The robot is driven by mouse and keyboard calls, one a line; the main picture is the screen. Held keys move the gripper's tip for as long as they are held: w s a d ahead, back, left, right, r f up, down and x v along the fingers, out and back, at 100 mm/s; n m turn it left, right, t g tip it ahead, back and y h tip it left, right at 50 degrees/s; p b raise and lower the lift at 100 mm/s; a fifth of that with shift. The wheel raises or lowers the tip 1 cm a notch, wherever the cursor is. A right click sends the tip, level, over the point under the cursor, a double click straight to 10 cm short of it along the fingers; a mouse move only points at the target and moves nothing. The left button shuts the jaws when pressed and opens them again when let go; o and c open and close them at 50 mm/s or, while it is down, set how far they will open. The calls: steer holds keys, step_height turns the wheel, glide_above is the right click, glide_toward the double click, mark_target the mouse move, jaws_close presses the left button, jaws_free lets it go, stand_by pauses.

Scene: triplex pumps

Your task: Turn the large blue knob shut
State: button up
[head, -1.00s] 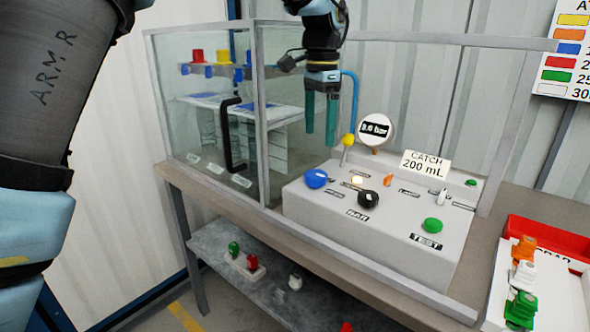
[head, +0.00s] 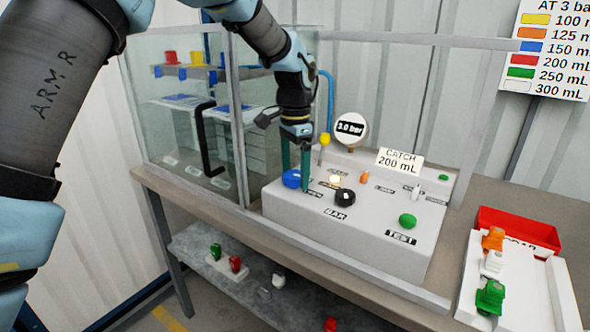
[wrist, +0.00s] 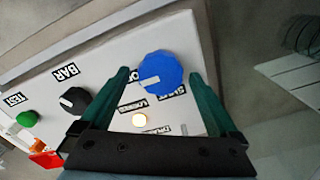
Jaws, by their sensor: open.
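The large blue knob (head: 291,178) is on the left of the white pump panel (head: 345,238). In the wrist view the knob (wrist: 162,70) shows a white pointer mark towards its left side. My gripper (head: 297,172) is open with its green fingers pointing down at the knob. In the wrist view my gripper (wrist: 158,76) has one fingertip on each side of the knob, with a gap visible on the left side. Whether the fingers are fully down around the knob or just above it, I cannot tell.
A black knob (head: 345,197), a yellow-topped lever (head: 325,140), an orange switch (head: 364,177) and a green button (head: 408,221) share the panel. A round gauge (head: 351,128) stands behind. A glass-walled cabinet (head: 190,125) is close on the left. A red tray (head: 518,230) is at the right.

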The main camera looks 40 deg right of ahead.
steer(key=c, duration=1.4)
steer(key=shift+n, duration=0.4)
steer(key=n+p, duration=0.1)
steer(key=n, duration=0.3)
steer(key=shift+w+r, duration=0.1)
steer(key=n+p, duration=0.1)
steer(key=n, duration=0.3)
steer(key=shift+w+n, duration=0.1)
steer(key=shift+n, duration=0.2)
steer(key=n, duration=0.4)
steer(key=shift+p, duration=0.35)
steer(key=n, duration=0.4)
steer(key=shift+w+a+p, duration=0.1)
steer(key=shift+p, duration=0.3)
steer(key=shift+n, duration=0.4)
